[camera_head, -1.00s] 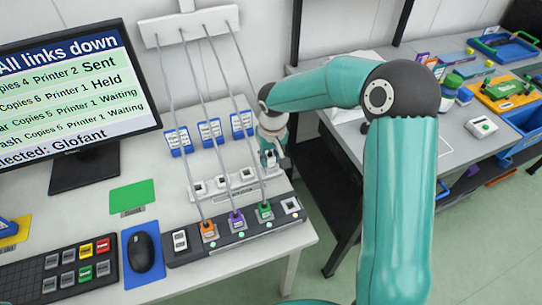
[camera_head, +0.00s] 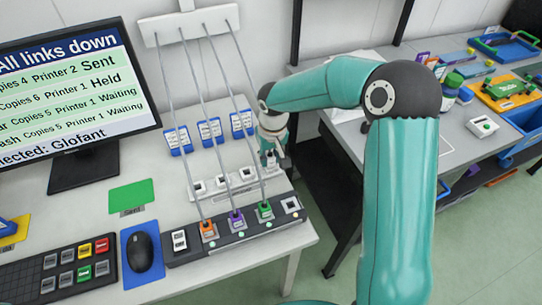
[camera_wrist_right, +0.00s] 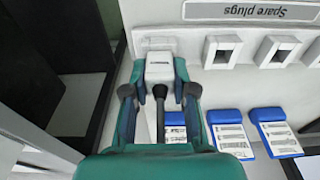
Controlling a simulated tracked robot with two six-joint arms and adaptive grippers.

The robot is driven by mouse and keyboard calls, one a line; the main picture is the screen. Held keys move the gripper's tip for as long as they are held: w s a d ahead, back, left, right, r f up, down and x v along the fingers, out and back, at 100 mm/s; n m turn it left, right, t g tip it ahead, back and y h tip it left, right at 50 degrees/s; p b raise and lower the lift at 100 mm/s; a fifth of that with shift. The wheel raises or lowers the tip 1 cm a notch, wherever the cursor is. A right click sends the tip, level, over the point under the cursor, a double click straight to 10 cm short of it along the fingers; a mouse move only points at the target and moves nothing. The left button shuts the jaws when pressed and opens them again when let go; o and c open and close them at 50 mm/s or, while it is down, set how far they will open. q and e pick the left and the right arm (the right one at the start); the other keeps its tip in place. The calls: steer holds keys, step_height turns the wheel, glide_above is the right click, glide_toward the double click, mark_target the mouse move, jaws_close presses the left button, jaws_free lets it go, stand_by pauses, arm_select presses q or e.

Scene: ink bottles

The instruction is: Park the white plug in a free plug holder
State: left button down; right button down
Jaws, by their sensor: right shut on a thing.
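The white plug (camera_wrist_right: 159,67) is between the fingertips of my right gripper (camera_wrist_right: 159,92) in the wrist view, its dark cable running back between the fingers. In the head view my right gripper (camera_head: 271,157) is at the right end of the row of white plug holders. The plug lines up with a white block at that end; I cannot tell whether it is seated. Other holders (camera_wrist_right: 221,51), (camera_wrist_right: 278,50) stand beside it, with dark openings and no plugs visible. The "Spare plugs" label (camera_wrist_right: 252,11) lies along the row. My left gripper is out of view.
Orange (camera_head: 208,230), purple (camera_head: 237,219) and green plugs (camera_head: 264,210) sit in the dark socket strip (camera_head: 185,254) in front, their grey cables rising to a wall bracket (camera_head: 187,25). Blue cards (camera_head: 178,140) stand behind the holders. A monitor (camera_head: 75,95) is at left.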

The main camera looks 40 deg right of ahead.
steer(key=shift+c, duration=1.9)
jaws_free()
steer(key=shift+r, duration=0.1)
steer(key=shift+r+p, duration=2.7)
steer(key=shift+r, duration=1.25)
